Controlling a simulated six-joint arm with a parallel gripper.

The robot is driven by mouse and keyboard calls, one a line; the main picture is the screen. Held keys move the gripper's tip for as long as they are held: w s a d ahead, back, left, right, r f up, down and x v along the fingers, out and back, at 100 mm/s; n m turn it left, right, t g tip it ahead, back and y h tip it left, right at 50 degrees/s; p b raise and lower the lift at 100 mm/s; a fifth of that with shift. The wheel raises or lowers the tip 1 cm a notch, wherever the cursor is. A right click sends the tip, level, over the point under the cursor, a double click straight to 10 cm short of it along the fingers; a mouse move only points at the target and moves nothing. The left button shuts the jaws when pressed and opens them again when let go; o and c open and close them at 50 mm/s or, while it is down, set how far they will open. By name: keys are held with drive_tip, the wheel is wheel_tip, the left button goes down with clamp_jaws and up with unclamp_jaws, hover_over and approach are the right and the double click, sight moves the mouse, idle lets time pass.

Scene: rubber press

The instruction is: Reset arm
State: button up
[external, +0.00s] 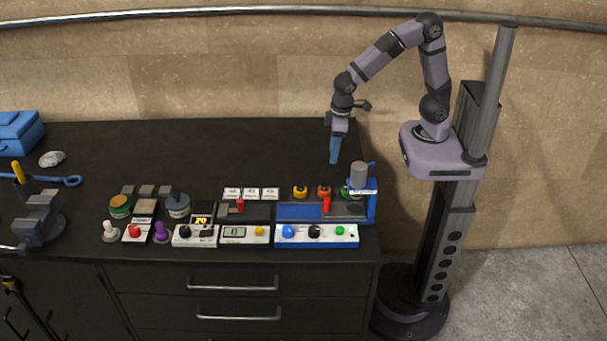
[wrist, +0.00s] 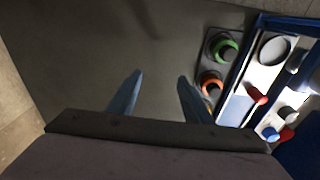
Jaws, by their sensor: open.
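My gripper (external: 334,152) hangs pointing down above the back right part of the black bench (external: 230,150). Its blue fingers show apart in the wrist view (wrist: 158,98), with nothing between them. The blue press station (external: 290,212) stands at the bench's front right, in front of my gripper and apart from it. Orange and green rings (wrist: 226,50) sit at its back edge, and a red lever (external: 326,205) stands on it.
A grey cylinder (external: 358,174) rises at the press's right end. Button boxes (external: 245,234), several knobs and small jars (external: 178,205) line the front edge. A vise (external: 42,218), blue wrench (external: 60,180) and blue toolbox (external: 18,132) are at left. The back of the bench is clear.

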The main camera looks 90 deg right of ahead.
drive_tip(key=s+d+f, duration=0.1)
drive_tip(key=s+d, duration=0.2)
drive_tip(key=s, duration=0.3)
drive_tip(key=s+d+f+g, duration=0.1)
drive_tip(key=s+d+f, duration=0.1)
drive_tip(key=s, duration=0.4)
drive_tip(key=shift+s+d+y, duration=0.15)
drive_tip(key=shift+d+y, duration=0.15)
drive_tip(key=shift+d, duration=0.55)
drive_tip(key=shift+f, duration=0.1)
